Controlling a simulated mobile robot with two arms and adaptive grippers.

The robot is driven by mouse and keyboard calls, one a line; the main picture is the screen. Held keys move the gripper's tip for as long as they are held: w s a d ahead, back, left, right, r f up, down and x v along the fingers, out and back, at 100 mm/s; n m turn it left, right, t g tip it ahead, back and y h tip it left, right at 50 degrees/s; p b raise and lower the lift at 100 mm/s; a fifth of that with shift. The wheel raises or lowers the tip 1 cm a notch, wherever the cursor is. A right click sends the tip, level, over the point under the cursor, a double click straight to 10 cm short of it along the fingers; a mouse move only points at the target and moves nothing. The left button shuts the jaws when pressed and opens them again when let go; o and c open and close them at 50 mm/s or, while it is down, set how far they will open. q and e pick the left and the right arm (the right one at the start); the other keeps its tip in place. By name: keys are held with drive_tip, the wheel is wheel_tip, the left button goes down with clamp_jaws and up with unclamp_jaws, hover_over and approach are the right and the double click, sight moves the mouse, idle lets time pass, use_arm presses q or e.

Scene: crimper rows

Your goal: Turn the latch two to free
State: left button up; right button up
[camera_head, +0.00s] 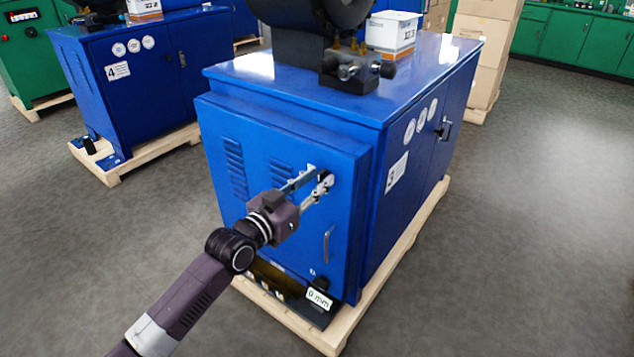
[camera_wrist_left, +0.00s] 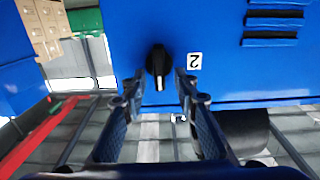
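Latch two is a small black knob (camera_wrist_left: 158,60) on the blue cabinet door, beside a white label "2" (camera_wrist_left: 194,61) that appears upside down in the left wrist view. In the head view the latch is mostly hidden behind my left gripper (camera_head: 320,174), at the upper right of the louvered door (camera_head: 285,150). In the left wrist view my left gripper (camera_wrist_left: 160,80) is open, one finger on each side of the knob with gaps. Whether it touches the door I cannot tell. My right gripper is not in view.
A door handle (camera_head: 327,245) and another black knob (camera_head: 320,283) are lower on the door. A "0 mm" sign (camera_head: 319,299) is near the wooden pallet (camera_head: 335,337). Another blue cabinet (camera_head: 140,75) stands at left. Grey floor (camera_head: 540,220) is clear at right.

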use_arm(q)
drive_tip(key=shift+w+d, duration=0.15)
drive_tip(key=shift+w, duration=0.05)
drive_tip(key=shift+c, duration=0.3)
clamp_jaws()
